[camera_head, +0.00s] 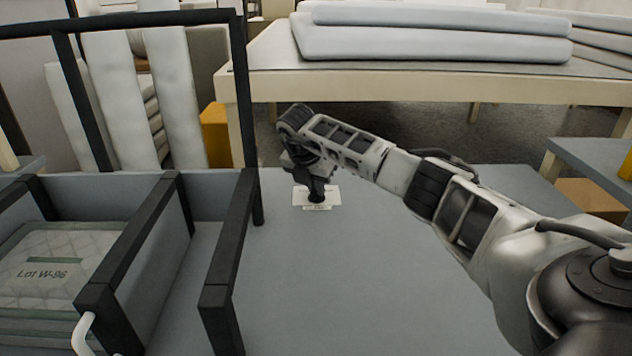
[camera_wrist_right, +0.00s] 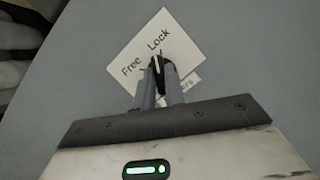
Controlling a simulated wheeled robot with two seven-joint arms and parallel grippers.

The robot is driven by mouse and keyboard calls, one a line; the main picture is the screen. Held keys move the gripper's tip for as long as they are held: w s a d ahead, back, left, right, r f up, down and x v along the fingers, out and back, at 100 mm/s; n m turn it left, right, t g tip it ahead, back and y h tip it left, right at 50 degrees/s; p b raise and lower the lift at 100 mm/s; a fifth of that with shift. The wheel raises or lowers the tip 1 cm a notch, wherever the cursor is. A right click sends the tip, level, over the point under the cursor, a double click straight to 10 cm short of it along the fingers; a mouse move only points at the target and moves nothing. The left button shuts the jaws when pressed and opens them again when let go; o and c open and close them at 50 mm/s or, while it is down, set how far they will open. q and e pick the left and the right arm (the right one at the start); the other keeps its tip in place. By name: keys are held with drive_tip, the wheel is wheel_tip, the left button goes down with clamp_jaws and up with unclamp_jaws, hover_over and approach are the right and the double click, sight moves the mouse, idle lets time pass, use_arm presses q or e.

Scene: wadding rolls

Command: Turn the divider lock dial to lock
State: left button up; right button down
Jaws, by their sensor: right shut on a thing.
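A white card (camera_head: 333,196) lies on the grey tabletop in the head view. In the right wrist view the card (camera_wrist_right: 185,48) reads "Free" on the left and "Lock" on the upper right. My right gripper (camera_head: 317,194) points down over the card. In the right wrist view my right gripper (camera_wrist_right: 165,80) is shut on the black dial (camera_wrist_right: 157,66). A light pointer mark shows on the dial, directed roughly up the picture, between the two words. The fingers hide part of the dial. My left gripper is in neither view.
A black-framed divider rack (camera_head: 232,255) stands left of the card, with a wrapped pack marked "Lot W-96" (camera_head: 50,262) in a left compartment. A table with white rolls (camera_head: 430,45) stands behind. The tabletop (camera_head: 310,290) in front of the card is clear.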

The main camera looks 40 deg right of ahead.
drive_tip(key=shift+w+r+m+g, duration=0.1)
drive_tip(key=shift+m+g, duration=0.2)
drive_tip(key=shift+m, duration=0.6)
drive_tip(key=c, duration=1.5)
unclamp_jaws()
drive_tip(key=shift+o, duration=0.2)
drive_tip(key=p+v, duration=0.1)
drive_tip(key=v, duration=1.1)
